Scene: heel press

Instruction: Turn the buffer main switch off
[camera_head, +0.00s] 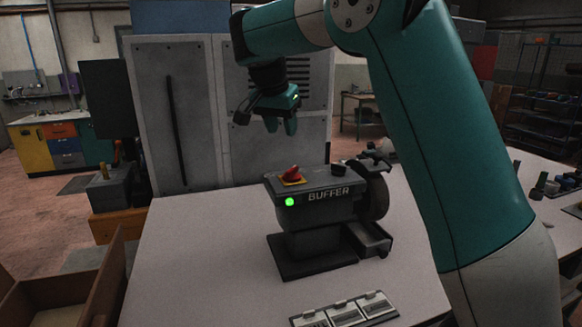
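The buffer (318,211) is a dark grey machine on the pale bench, with "BUFFER" written on its front. A red rotary switch (292,174) on a yellow plate sits on the left of its top. A round green lamp (290,201) glows on the front below the switch. My gripper (281,128) hangs above and slightly left of the switch, pointing down and apart from it. Its two fingers look parted, with nothing between them.
A dark knob (338,169) and a wheel (375,197) are on the buffer's right side. A small tray (370,238) juts out below. The bench left of the buffer is clear.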

